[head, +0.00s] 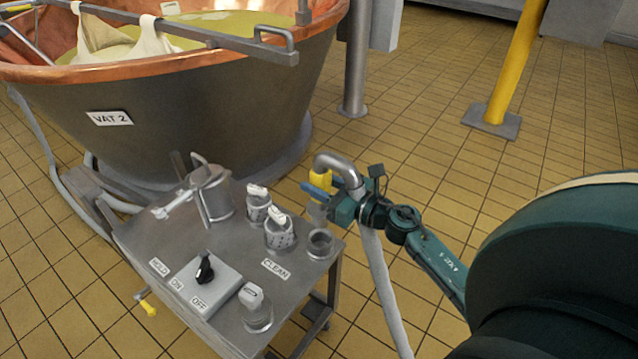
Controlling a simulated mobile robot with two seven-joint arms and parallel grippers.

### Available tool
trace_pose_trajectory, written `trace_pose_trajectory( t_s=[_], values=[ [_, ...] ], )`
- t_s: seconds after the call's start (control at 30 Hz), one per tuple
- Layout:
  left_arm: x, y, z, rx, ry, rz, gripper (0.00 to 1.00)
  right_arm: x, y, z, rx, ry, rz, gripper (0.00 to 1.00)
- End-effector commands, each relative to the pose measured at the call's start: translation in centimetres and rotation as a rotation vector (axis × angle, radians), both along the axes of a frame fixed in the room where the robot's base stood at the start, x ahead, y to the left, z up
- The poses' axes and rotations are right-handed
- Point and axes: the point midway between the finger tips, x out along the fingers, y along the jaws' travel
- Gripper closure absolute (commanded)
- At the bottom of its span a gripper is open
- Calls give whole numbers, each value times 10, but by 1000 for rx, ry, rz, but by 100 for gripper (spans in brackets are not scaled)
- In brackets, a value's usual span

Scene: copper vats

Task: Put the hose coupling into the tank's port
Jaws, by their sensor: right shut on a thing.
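My right gripper (325,188) comes in from the right and is shut on the hose coupling (320,178). The coupling has a yellow collar, a bent grey metal pipe above it and a pale hose (385,285) hanging down on the right. The gripper hides part of the coupling. Its lower end is above an open round metal port (320,243) at the right corner of the steel cart top. The two look apart, but I cannot tell the exact gap or alignment. My left gripper is not in view.
The cart top (180,240) also carries capped fittings (280,232), a metal pot (211,192), a switch box (208,284) and a CLEAN label (275,269). The copper-rimmed vat (200,105) stands behind. A yellow post (513,65) stands at upper right. Tiled floor (420,150) is clear between.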

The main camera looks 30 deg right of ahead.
Motion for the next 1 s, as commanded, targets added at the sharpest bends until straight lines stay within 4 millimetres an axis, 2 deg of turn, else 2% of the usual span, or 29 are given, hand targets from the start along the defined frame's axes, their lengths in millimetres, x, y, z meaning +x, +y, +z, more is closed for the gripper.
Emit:
trace_pose_trajectory(
  t_s=[0.03, 1.0],
  values=[
    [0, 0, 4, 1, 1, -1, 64, 0, 0, 7, 0, -4, 0, 95],
    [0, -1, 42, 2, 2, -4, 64, 0, 0, 52, 0, -4, 1, 95]
  ],
)
